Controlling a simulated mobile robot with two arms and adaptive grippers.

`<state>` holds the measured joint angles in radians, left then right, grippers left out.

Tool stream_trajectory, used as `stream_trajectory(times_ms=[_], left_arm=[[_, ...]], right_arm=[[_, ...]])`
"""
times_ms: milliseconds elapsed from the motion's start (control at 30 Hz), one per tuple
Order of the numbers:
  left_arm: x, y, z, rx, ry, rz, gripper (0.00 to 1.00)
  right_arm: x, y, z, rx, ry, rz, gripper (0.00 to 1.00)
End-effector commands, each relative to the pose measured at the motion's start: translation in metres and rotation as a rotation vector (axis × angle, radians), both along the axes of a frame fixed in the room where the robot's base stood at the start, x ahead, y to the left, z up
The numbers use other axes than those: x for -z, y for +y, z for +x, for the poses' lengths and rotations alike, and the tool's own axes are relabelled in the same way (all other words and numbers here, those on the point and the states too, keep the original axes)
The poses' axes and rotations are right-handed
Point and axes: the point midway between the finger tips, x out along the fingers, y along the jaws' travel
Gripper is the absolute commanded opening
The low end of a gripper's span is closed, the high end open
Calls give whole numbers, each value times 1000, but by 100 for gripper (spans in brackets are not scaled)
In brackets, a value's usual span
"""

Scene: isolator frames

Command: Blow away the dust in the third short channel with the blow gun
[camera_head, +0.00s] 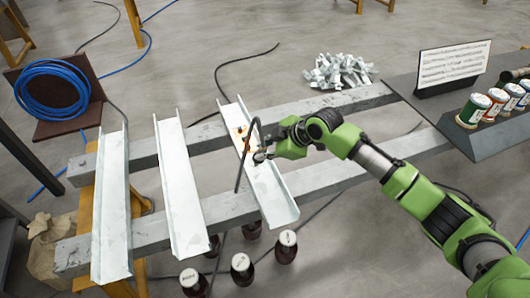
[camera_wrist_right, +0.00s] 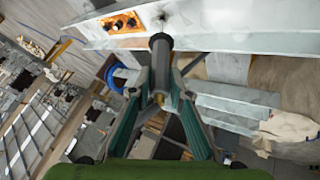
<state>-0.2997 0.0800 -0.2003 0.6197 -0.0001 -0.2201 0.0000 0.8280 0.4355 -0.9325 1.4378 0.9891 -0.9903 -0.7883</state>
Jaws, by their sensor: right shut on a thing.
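The third short channel (camera_head: 268,188) is the rightmost of three pale metal channels lying across two beams. An orange patch with dark spots (camera_head: 240,134) lies in its far part; it shows at the top of the right wrist view (camera_wrist_right: 122,22). A dark smudge (camera_wrist_right: 163,16) is beside it there. My right gripper (camera_head: 264,155) is over the channel's middle, shut on the blow gun, whose dark tube (camera_wrist_right: 160,52) points at the channel in the wrist view. Whether the tip touches the channel I cannot tell. My left gripper is not in view.
Two more channels (camera_head: 180,190) (camera_head: 111,205) lie to the left on the grey beams (camera_head: 335,103). Dark bottles (camera_head: 242,268) stand below. A blue hose coil (camera_head: 55,88) is at left, a scrap pile (camera_head: 338,72) behind. Spools (camera_head: 474,110) and a sign (camera_head: 452,66) are at right.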

Motion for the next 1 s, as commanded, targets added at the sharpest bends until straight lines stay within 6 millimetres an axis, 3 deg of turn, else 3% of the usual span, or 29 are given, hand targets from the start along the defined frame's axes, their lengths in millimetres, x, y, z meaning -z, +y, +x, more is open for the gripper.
stream_trajectory(times_ms=[500,1000], left_arm=[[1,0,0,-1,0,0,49],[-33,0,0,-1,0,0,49]], right_arm=[[0,1,3,0,4,-2,0],[-40,1,4,0,1,-1,0]])
